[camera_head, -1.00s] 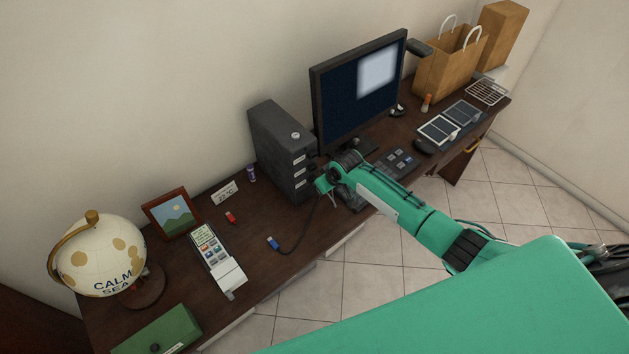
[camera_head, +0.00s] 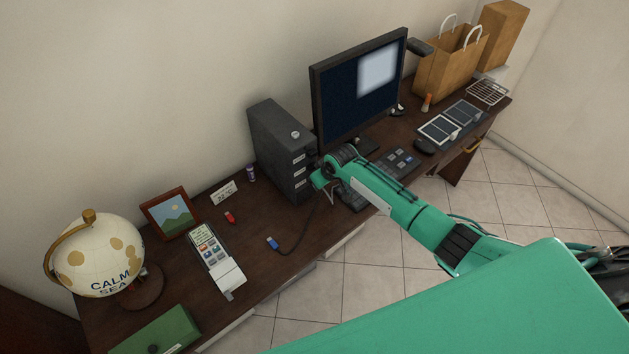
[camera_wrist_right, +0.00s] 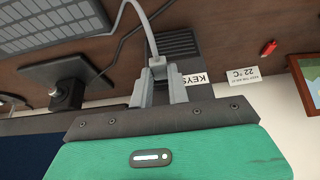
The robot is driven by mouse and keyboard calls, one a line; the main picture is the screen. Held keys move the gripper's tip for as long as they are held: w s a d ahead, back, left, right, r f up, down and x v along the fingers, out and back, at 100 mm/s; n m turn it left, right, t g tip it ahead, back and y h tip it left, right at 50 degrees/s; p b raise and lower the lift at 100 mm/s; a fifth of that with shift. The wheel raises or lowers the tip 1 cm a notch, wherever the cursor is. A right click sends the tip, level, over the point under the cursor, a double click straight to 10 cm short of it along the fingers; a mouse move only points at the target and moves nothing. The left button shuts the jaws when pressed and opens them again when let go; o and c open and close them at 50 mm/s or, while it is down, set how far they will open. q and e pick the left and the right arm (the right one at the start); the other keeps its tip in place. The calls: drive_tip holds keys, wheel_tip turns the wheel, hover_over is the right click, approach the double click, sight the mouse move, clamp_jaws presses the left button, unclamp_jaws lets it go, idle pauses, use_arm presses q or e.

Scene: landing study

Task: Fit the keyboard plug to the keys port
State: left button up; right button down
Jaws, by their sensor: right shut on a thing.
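My right gripper (camera_head: 318,184) is at the front of the dark computer tower (camera_head: 275,145), beside its lower ports. In the right wrist view the gripper (camera_wrist_right: 160,92) is shut on a grey plug (camera_wrist_right: 158,68), whose pale cable (camera_wrist_right: 148,28) runs up and away. The KEYS label (camera_wrist_right: 195,78) shows just right of the fingers, on the tower's dark face (camera_wrist_right: 180,45). The port is hidden behind the gripper, so I cannot tell whether the plug touches it or is inside. The keyboard (camera_head: 352,197) lies partly behind my arm. My left gripper is not in view.
A blue-ended plug (camera_head: 272,243) with a dark cable lies on the desk (camera_head: 255,275). A red stick (camera_head: 230,217), a card reader (camera_head: 216,258) and a globe (camera_head: 100,255) are to the left. The monitor (camera_head: 350,95) stands close behind my arm.

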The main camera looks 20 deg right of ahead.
drive_tip(key=shift+w, duration=0.1)
idle(0.6)
drive_tip(key=c, duration=1.3)
unclamp_jaws()
drive_tip(key=shift+r, duration=0.1)
